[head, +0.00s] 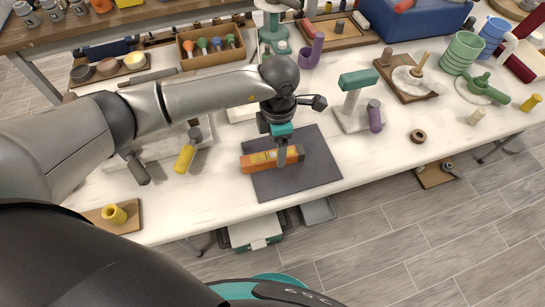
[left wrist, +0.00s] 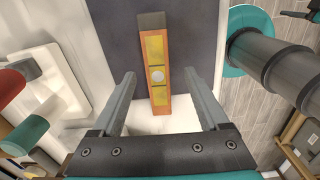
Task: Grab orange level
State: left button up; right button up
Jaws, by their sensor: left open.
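The orange level (head: 262,159) lies flat on a dark grey mat (head: 310,170) near the front edge of the white table. It has yellow panels and a dark end. My left gripper (head: 283,180) is above the mat, over the right part of the level in the head view. In the left wrist view the level (left wrist: 158,95) runs lengthwise between the two fingers of my left gripper (left wrist: 155,90), with a gap on each side. The fingers are open and hold nothing. My right gripper is not in view.
A yellow-handled tool (head: 186,158) lies left of the mat. A teal-topped stand (head: 358,80) and a dark ring (head: 417,136) are to the right. A wooden tool box (head: 212,45) stands behind my left arm. Table space between mat and ring is clear.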

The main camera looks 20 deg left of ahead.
aim_at(273, 158)
pick_arm(q)
jog(key=f, duration=0.4)
jog(key=shift+w+f+b, duration=0.2)
jog(key=shift+b, duration=0.1)
grip_shut()
dwell(0.3)
